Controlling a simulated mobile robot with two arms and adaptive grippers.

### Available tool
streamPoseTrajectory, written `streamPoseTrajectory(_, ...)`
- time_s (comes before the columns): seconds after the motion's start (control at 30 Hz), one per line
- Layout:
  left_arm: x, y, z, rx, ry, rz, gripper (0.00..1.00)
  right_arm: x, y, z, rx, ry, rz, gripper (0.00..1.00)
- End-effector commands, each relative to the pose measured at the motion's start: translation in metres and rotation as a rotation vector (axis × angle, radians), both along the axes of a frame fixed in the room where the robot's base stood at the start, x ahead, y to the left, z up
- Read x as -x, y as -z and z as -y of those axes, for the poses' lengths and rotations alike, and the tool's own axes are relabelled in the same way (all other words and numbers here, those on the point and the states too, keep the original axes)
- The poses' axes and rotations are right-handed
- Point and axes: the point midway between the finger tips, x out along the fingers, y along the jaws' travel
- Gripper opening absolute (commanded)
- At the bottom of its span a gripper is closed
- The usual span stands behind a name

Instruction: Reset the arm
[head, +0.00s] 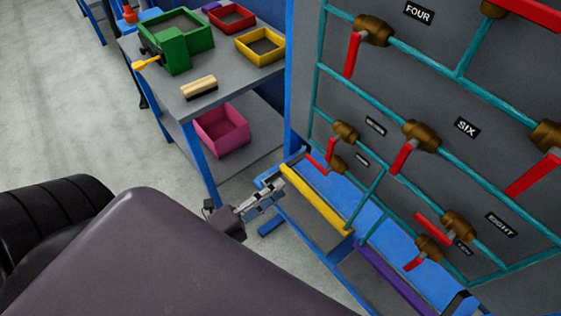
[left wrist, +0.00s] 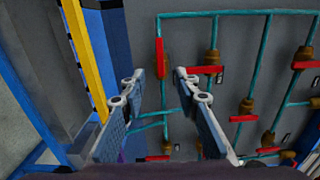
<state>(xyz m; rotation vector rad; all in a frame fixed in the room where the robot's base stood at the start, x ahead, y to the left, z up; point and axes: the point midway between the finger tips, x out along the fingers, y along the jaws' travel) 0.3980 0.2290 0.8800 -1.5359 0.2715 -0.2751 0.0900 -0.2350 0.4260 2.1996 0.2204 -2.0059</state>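My left arm (head: 150,255) reaches in from the left in the head view, and its large dark link fills the lower left. My left gripper (head: 270,195) is in front of the lower left corner of the valve panel (head: 400,85). In the left wrist view the left gripper (left wrist: 157,85) has its two fingers apart, with nothing between them. The panel with its teal pipes and red-handled valves shows behind the fingers. I cannot make out my right gripper in either view.
A yellow bar (head: 315,200) and a purple bar (head: 392,280) lie along the panel's foot, close to the left gripper. A grey workbench (head: 225,80) with green, red and yellow bins stands at the upper left. A pink bin (head: 222,132) sits on its lower shelf. Open floor lies left.

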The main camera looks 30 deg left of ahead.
Motion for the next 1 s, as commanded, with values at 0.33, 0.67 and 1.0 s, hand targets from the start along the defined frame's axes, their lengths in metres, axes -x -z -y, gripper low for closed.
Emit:
streamPoseTrajectory(0.33,0.000,0.000,0.000,0.000,0.000,0.000,0.29,0.000,0.000,0.000,0.000,0.000,0.000,0.40)
streamPoseTrajectory(0.67,0.001,0.067,-0.015,0.120,-0.087,-0.184,0.29,0.000,0.001,0.000,0.000,0.000,0.000,0.40)
streamPoseTrajectory(1.0,0.089,0.304,-0.034,0.574,-0.516,-0.851,0.29,0.000,0.002,-0.001,-0.001,0.001,0.000,0.40)
